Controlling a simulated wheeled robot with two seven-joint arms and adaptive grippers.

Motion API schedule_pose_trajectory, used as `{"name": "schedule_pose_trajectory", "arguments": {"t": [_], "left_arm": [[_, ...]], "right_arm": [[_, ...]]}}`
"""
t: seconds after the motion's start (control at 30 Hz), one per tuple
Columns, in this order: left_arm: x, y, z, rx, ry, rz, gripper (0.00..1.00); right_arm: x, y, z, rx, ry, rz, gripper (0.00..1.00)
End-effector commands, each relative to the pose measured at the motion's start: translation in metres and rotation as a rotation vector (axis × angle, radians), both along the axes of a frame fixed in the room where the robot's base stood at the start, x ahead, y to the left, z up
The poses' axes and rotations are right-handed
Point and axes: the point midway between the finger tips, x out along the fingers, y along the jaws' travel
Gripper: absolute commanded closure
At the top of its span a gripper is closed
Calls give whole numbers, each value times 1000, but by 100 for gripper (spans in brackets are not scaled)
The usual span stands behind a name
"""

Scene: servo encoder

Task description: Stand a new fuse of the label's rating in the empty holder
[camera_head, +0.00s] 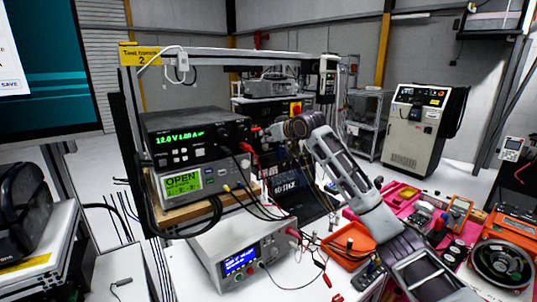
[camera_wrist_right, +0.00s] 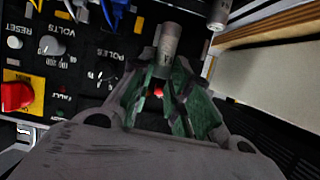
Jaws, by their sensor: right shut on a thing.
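My right gripper (camera_wrist_right: 165,85) has its green-padded fingers around a grey cylinder (camera_wrist_right: 168,45), which looks like a fuse and stands out beyond the fingertips. A second grey cylinder (camera_wrist_right: 222,12) is at the top of the right wrist view, apart from the held one. Behind the fingers is a black panel (camera_wrist_right: 60,75) with the words RESET, VOLTS, POLES and FAULT. In the head view my right arm reaches left across the bench, and its gripper (camera_head: 270,131) is small and partly hidden beside the instrument stack. I cannot make out the empty holder or a rating label. My left gripper is not in view.
A red knob on a yellow plate (camera_wrist_right: 16,95) is at the panel's left. A black power supply (camera_head: 195,138) and an OPEN-reading meter (camera_head: 183,182) stand left of my arm, above a white supply (camera_head: 240,245). An orange tray (camera_head: 345,242) and loose cables crowd the front.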

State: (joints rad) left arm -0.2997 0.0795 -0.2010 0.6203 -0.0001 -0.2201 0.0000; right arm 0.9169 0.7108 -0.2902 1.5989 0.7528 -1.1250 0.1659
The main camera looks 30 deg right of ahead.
Motion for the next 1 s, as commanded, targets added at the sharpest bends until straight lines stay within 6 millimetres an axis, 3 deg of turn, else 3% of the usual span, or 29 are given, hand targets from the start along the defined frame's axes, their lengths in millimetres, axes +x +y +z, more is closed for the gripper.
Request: {"name": "schedule_pose_trajectory", "arguments": {"t": [0.2, 0.73, 1.0], "left_arm": [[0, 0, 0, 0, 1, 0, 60], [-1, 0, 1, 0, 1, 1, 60], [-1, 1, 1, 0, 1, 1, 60]], "right_arm": [[0, 0, -22, -1, 0, 0, 100], [0, 0, -30, 0, 0, 0, 100], [0, 0, -54, 0, 3, 0, 100]]}}
